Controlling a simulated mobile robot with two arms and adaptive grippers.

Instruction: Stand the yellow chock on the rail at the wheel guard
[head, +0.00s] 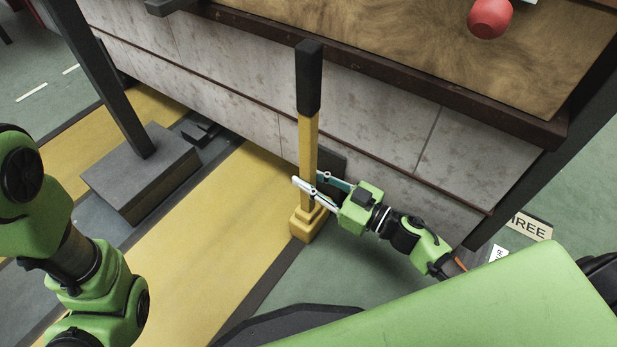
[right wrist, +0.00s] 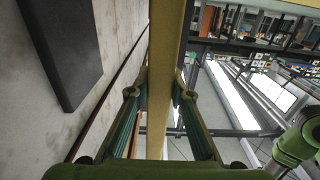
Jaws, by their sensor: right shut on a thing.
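The yellow chock (head: 303,223) has a stepped yellow foot, a long yellow shaft and a black grip at the top. It is close to upright in front of the grey panelled wall. My right gripper (head: 310,179) is shut on the lower shaft, just above the foot. In the right wrist view the yellow shaft (right wrist: 158,120) runs between the fingers of my right gripper (right wrist: 160,88). I cannot tell whether the foot touches the floor. A dark plate (head: 331,163) by the wall behind the shaft may be the wheel guard. I cannot clearly make out the rail. My left gripper is out of view.
A grey block (head: 140,175) with a dark post stands at the left. A yellow floor strip (head: 200,235) with dark edges lies left of the chock; the green floor (head: 310,280) in front is clear.

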